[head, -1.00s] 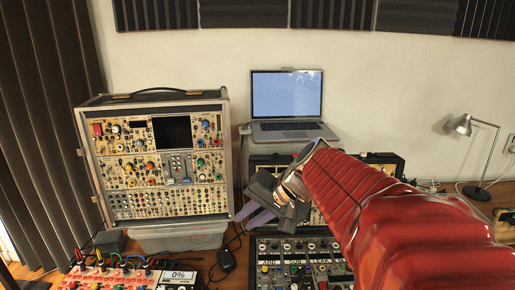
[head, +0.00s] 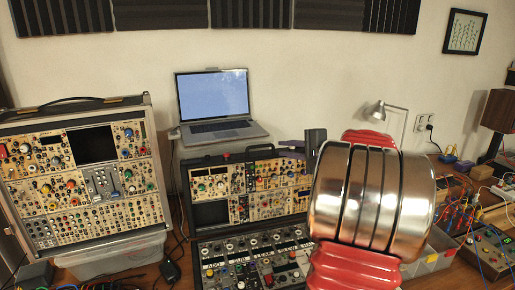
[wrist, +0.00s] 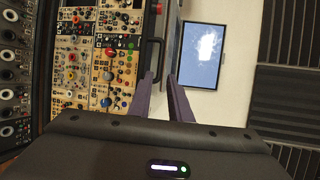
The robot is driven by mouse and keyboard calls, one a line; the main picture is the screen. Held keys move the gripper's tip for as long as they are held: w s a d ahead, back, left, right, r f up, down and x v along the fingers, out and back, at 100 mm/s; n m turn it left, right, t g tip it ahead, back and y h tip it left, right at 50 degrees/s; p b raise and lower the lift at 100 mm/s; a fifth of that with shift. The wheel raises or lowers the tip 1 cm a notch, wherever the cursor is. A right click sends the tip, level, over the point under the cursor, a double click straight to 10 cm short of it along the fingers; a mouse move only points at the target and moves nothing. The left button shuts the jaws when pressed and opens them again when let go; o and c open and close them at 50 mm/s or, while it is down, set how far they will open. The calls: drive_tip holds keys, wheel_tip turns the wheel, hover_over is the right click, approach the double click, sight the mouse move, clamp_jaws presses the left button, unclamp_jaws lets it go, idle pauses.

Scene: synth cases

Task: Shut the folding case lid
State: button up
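The folding case stands open in the head view. Its lid (head: 222,188), filled with cream panels and knobs, stands upright behind the dark base (head: 215,262) with its row of knobs. My gripper (head: 285,149) is at the lid's top edge, toward the right; my red and chrome arm hides part of the case's right side. In the wrist view my gripper (wrist: 160,75) has its two purple fingers apart. The lid's panels (wrist: 98,75) lie left of the fingers, and a black handle on its edge (wrist: 153,60) is close by the fingertips. Contact is unclear.
A laptop (head: 212,100) stands open behind the lid. A large upright synth case (head: 85,180) rests on a clear plastic bin (head: 110,255) at left. A lamp (head: 375,110) and a patched synth (head: 490,250) are on the right.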

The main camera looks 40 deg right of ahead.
sight(260, 147)
drive_tip(key=shift+w, duration=0.15)
drive_tip(key=x, duration=1.3)
drive_tip(key=shift+w+a+f, duration=0.1)
drive_tip(key=shift+w+f, duration=0.1)
drive_tip(key=shift+w, duration=0.1)
clamp_jaws()
drive_tip(key=shift+a, duration=0.1)
